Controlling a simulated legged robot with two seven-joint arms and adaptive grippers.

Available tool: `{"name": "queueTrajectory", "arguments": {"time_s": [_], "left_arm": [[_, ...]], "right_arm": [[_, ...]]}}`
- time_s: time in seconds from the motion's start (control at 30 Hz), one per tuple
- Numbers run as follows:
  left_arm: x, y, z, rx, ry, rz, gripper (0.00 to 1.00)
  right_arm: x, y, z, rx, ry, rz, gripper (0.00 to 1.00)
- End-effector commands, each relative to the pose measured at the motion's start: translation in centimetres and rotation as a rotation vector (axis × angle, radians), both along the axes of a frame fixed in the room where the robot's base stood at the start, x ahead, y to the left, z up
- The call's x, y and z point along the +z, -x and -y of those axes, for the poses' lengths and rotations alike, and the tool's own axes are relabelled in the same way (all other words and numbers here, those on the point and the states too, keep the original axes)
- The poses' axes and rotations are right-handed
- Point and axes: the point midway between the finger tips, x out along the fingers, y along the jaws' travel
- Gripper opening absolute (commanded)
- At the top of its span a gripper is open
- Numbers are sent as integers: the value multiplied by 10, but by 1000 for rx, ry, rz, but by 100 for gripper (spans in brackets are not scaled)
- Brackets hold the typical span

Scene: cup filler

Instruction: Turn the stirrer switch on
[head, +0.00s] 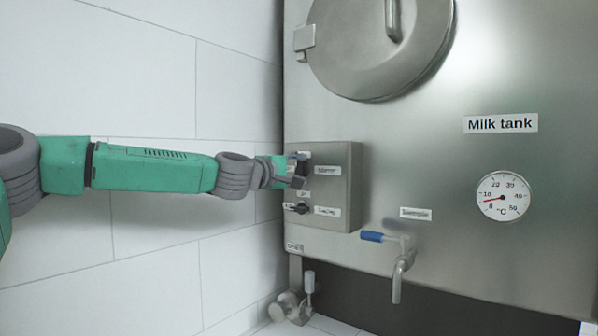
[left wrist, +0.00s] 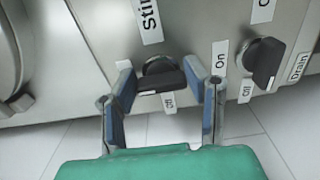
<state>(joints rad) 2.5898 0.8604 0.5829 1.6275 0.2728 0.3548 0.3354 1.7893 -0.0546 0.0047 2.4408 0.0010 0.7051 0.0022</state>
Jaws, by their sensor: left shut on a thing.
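The stirrer switch is a black rotary knob (left wrist: 160,76) on the steel control box (head: 340,190) of the milk tank. Its label (left wrist: 149,18), partly cut off, is above it in the left wrist view. My left gripper (head: 297,172) is at this upper knob in the head view and mostly hides it. In the left wrist view the gripper's fingers (left wrist: 168,78) are on both sides of the knob's handle, shut on it. The handle lies roughly across the picture from finger to finger. An "On" label (left wrist: 219,57) is beside the right finger. My right gripper is not in view.
A second black knob (head: 298,208), labelled cooling, is just below; it also shows close to the right finger in the left wrist view (left wrist: 263,62). A tap with a blue handle (head: 372,236) sticks out lower right. A tiled wall (head: 140,50) stands at left.

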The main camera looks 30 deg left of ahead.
Motion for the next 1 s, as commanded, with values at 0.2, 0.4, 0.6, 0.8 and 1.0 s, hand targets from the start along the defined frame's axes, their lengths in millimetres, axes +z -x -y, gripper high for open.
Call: {"name": "queueTrajectory", "arguments": {"time_s": [0.2, 0.4, 0.6, 0.8, 1.0], "left_arm": [[-3, -1, -3, 6, -18, -3, 13], [-3, -1, -3, 7, -19, -2, 13], [-2, -1, -3, 6, -18, -1, 62], [0, 2, -2, 3, -18, 2, 62], [3, 12, 0, 1, -18, 4, 62]], "right_arm": [[0, 0, 0, 0, 0, 0, 40], [0, 0, 0, 0, 0, 0, 40], [0, 0, 0, 0, 0, 0, 40], [0, 0, 0, 0, 0, 0, 40], [0, 3, 1, 0, -1, 2, 40]]}}
